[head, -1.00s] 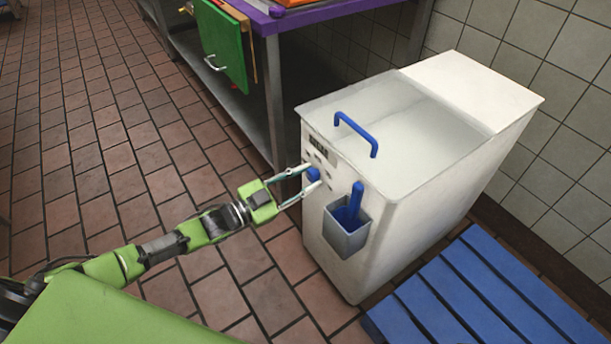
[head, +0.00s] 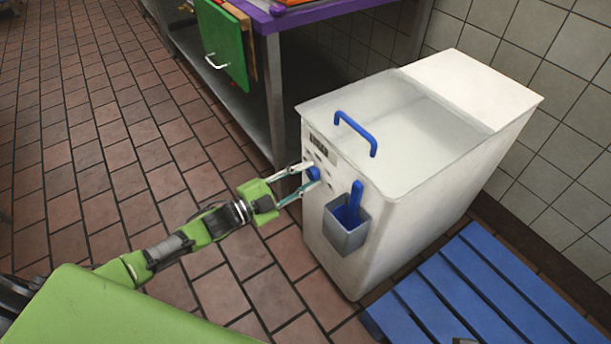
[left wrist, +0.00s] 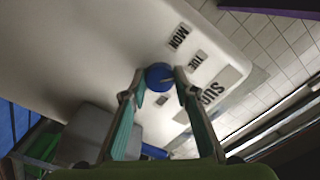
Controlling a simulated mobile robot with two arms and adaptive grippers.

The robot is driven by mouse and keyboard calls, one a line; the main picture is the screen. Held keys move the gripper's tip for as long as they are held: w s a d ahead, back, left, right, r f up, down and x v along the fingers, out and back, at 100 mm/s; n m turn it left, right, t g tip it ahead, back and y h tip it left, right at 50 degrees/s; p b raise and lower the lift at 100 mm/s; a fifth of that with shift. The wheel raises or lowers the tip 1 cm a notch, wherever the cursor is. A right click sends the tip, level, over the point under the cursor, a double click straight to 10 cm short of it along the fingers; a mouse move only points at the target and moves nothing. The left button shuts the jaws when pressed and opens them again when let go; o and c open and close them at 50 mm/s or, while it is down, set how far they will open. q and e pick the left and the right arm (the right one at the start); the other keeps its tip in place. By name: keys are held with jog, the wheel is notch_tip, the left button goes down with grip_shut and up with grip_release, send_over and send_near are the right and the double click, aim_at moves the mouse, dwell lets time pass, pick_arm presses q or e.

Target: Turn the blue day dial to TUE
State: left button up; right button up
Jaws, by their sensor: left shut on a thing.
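The blue day dial (head: 313,174) is on the front wall of the white bin (head: 345,240). My left gripper (head: 309,172) is shut on the dial, a finger on each side. In the left wrist view the dial (left wrist: 158,77) sits between the fingertips of the gripper (left wrist: 158,84). Printed there are a MON label (left wrist: 179,37), a TUE label (left wrist: 197,58) and a larger, partly readable label (left wrist: 213,89). I cannot tell which day the dial points at.
A grey holder (head: 347,232) with a blue scoop (head: 355,199) hangs on the bin right of the dial. A blue handle (head: 356,133) is on the lid. A blue pallet (head: 470,290) lies at the right. A purple-topped table (head: 300,14) stands behind. Tiled floor at left is clear.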

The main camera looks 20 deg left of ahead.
pick_arm(q)
jog(key=o, duration=1.1)
jog(key=shift+s+a, duration=0.1)
jog(key=shift+s, duration=0.05)
jog(key=v, duration=1.1)
jog(key=shift+s+a, duration=0.25)
jog(key=shift+s, duration=0.05)
